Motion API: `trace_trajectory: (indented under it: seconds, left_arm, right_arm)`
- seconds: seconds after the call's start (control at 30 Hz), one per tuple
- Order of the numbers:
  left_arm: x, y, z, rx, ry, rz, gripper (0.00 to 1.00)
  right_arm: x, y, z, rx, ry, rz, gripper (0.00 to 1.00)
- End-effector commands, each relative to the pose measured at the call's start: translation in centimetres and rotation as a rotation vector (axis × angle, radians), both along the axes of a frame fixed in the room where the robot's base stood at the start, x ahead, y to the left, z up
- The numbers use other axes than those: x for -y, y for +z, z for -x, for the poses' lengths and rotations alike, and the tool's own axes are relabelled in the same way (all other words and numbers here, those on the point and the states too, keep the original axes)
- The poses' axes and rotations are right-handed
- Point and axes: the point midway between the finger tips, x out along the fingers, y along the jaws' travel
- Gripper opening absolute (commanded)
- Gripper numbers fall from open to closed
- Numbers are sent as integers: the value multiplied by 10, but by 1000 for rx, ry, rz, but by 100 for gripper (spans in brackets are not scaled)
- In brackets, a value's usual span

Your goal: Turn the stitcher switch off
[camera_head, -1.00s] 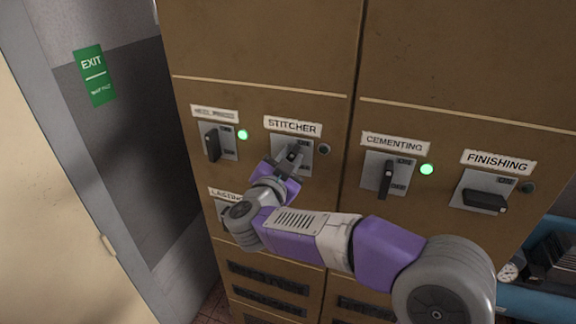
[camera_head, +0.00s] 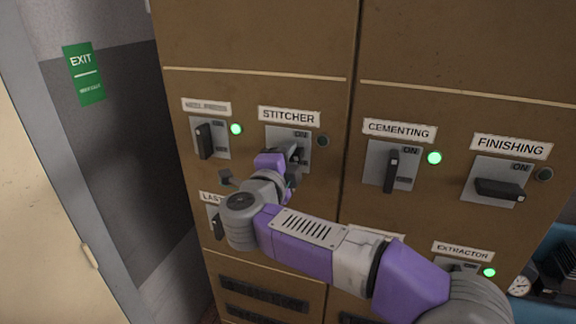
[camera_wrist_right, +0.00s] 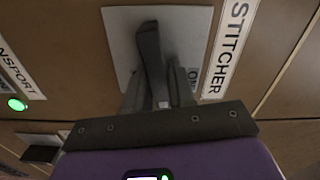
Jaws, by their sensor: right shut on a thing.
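The stitcher switch is a dark lever handle (camera_wrist_right: 150,55) on a grey plate (camera_head: 274,138) below the STITCHER label (camera_head: 289,116). My right gripper (camera_head: 292,153) is at this plate, shut on the handle. In the wrist view its two fingers (camera_wrist_right: 158,92) lie on either side of the handle, which appears to run roughly parallel to the label. In the head view the gripper hides most of the handle. The round lamp (camera_head: 323,141) beside the stitcher plate is dark. My left gripper is not in view.
Neighbouring switches are a left one (camera_head: 205,141) and CEMENTING (camera_head: 391,171), both with green lamps, and FINISHING (camera_head: 499,189), its handle sideways and lamp dark. EXTRACTOR (camera_head: 463,252) has a green lamp. My forearm covers part of the lower row. A grey wall and EXIT sign (camera_head: 84,74) are left.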

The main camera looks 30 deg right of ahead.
Motion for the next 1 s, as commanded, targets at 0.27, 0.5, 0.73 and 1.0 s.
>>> trace_trajectory:
  seconds: [0.27,0.5,0.73,1.0]
  left_arm:
    - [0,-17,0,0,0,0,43]
    - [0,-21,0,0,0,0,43]
    - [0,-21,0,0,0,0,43]
    - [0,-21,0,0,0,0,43]
  right_arm:
    - [0,-4,0,104,1,-90,0]
    - [0,-4,0,142,1,-124,0]
    - [0,-3,0,148,1,-129,0]
    - [0,-3,0,147,1,-128,33]
